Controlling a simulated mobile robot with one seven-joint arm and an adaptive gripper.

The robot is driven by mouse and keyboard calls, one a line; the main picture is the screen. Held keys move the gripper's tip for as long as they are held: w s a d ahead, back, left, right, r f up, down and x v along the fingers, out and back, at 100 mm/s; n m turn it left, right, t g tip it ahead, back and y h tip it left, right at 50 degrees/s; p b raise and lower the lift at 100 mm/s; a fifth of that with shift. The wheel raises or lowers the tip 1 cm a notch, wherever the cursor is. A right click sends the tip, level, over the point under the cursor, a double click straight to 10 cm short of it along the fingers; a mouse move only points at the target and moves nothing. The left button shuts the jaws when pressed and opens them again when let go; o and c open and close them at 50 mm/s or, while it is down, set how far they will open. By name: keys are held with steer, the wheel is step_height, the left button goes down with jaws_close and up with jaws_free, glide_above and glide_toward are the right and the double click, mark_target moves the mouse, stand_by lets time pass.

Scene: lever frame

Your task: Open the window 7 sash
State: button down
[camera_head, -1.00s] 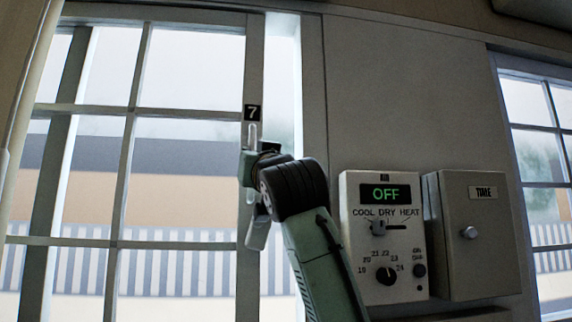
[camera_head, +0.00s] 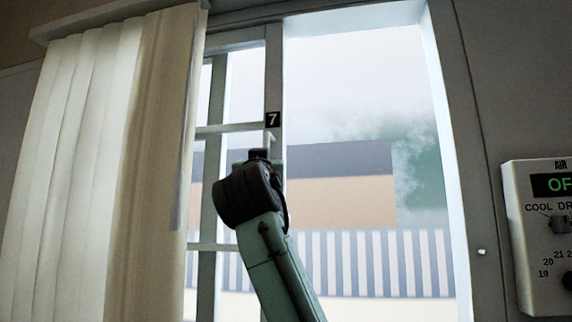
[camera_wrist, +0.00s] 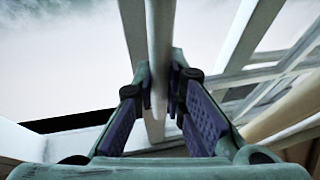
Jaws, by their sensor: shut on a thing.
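The window 7 sash (camera_head: 274,80) is a grey framed pane with a black "7" label (camera_head: 273,120) on its right stile. It stands toward the left, partly behind the curtain, with a wide clear opening (camera_head: 350,90) to its right. My gripper (camera_wrist: 160,85) is shut on the sash's vertical bar handle (camera_wrist: 160,35), one finger on each side in the wrist view. In the head view my wrist hides the fingers and most of the handle.
A pale curtain (camera_head: 100,150) hangs at the left, close to my wrist. The right window jamb (camera_head: 452,150) bounds the opening. A control panel (camera_head: 538,240) is on the wall at the far right.

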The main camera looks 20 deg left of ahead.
steer(key=shift+a, duration=0.35)
steer(key=c, duration=1.6)
jaws_free()
steer(key=shift+c, duration=0.2)
steer(key=s+d+f, duration=0.1)
steer(key=s+d, duration=0.2)
steer(key=s, duration=0.4)
steer(key=s+d+f, duration=0.1)
steer(key=s+d, duration=0.2)
steer(key=s, duration=0.5)
steer(key=shift+s+d, duration=0.2)
